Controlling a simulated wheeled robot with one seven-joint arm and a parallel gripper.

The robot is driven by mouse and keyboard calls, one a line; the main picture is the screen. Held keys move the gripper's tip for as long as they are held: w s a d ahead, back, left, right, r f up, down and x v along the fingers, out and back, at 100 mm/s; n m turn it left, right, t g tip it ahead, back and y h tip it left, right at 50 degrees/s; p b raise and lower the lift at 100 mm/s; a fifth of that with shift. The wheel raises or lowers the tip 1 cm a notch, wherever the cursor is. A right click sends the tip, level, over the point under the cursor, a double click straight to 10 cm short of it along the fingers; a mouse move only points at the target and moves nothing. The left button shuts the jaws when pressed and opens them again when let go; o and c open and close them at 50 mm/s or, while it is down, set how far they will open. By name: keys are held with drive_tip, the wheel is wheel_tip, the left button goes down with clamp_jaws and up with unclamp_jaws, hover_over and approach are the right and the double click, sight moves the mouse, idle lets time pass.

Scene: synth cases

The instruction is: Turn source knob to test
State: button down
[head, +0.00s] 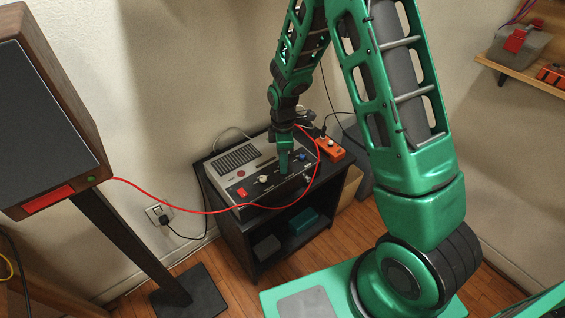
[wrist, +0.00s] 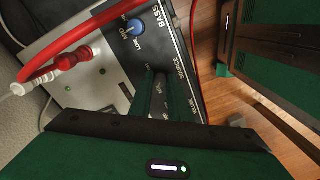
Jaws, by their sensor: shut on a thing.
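The grey amplifier-like unit (head: 232,165) sits on a small black stand, its black control panel (wrist: 177,40) facing up. My gripper (head: 284,168) points down onto the panel, right of the white knob (head: 263,179). In the wrist view the green fingers (wrist: 158,88) are close together beside the printed word SOURCE, shut on the source knob. The knob is mostly hidden between the fingers, and I cannot read its setting. A blue knob (wrist: 134,27) marked MID stands near the fingers; a blue knob also shows in the head view (head: 301,157).
A red cable (head: 190,210) runs from the tall speaker (head: 45,110) across the front of the unit; it also passes close in the wrist view (wrist: 75,40). An orange box (head: 330,148) sits at the stand's right. A red switch (head: 242,191) is at the panel's left.

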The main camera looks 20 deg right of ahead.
drive_tip(key=m, duration=0.6)
drive_tip(key=shift+w+r, duration=0.1)
drive_tip(key=shift+w, duration=0.15)
drive_tip(key=m, duration=0.6)
drive_tip(key=shift+m, duration=0.4)
drive_tip(key=m, duration=0.4)
drive_tip(key=shift+t, duration=0.3)
drive_tip(key=shift+d+m, duration=0.1)
drive_tip(key=shift+m, duration=2)
drive_tip(key=c, duration=1.7)
unclamp_jaws()
drive_tip(key=shift+o, duration=0.2)
drive_tip(key=shift+s, duration=0.1)
